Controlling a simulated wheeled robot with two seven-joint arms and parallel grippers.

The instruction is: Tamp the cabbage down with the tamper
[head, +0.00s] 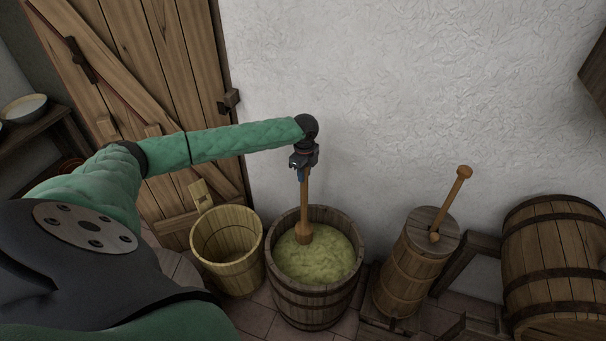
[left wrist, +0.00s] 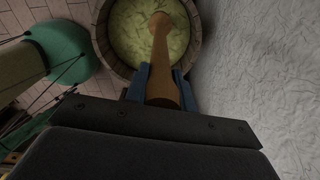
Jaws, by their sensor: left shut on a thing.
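The wooden tamper (head: 304,205) hangs nearly upright, its thick lower end at the surface of the pale green cabbage (head: 325,258). I cannot tell how hard it presses there. The cabbage fills most of an open wooden tub (head: 318,307) with dark hoops. My left gripper (head: 302,172) is shut on the tamper's handle above the tub. In the left wrist view the blue fingers (left wrist: 156,88) sit on both sides of the tamper (left wrist: 162,50), and the cabbage (left wrist: 127,27) lies below it. My right gripper is not in view.
An empty wooden bucket (head: 228,275) stands left of the tub. A churn (head: 408,265) with a stick through its lid stands to the right, then a large barrel (head: 555,260) on its stand. The white wall (head: 400,90) is close behind. A plank door (head: 150,60) is at the left.

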